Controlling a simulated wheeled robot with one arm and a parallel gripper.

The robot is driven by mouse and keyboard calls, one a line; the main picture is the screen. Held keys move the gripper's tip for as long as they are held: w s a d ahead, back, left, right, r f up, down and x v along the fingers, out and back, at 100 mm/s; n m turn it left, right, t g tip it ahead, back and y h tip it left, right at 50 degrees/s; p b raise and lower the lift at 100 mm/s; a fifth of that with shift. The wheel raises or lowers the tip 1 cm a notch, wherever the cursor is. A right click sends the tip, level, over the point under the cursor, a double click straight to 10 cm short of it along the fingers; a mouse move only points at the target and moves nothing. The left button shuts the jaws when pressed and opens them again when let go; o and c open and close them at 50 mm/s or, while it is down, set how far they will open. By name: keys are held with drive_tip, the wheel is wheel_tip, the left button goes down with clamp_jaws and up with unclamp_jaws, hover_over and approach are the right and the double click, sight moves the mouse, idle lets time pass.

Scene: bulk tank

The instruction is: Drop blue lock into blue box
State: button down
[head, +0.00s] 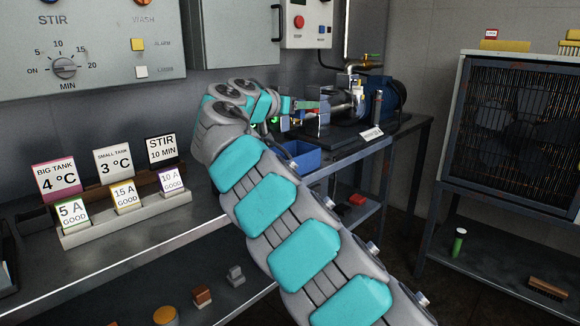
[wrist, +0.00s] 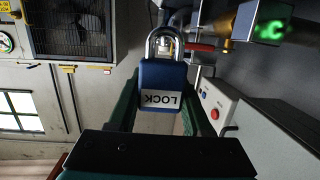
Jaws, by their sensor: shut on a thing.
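The blue lock (wrist: 163,78) has a silver shackle and a white label reading LOCK, upside down in the wrist view. My gripper (wrist: 160,100) is shut on its body, with a dark green finger on each side and the shackle pointing away from the wrist. In the head view my gripper (head: 304,106) reaches toward the machinery at the back of the bench, and I cannot make out the lock clearly there. The blue box (head: 300,158) is an open bin on the bench, below my gripper in the picture and partly hidden by my arm.
A pump with a blue motor (head: 388,95) stands behind and to the right of the box. A white sign (head: 371,133) sits near the bench edge. Sign holders (head: 125,215) stand at left. A caged fan unit (head: 515,130) is at right. Wall panels hang above.

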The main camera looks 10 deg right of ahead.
sight(296, 121)
drive_tip(key=shift+f+b, duration=1.35)
drive_tip(key=shift+f, duration=0.9)
drive_tip(key=shift+c, duration=1.3)
unclamp_jaws()
drive_tip(key=v, duration=0.7)
drive_tip(key=shift+s+a, duration=0.25)
drive_tip(key=shift+a, duration=0.1)
drive_tip(key=shift+d+r, duration=0.1)
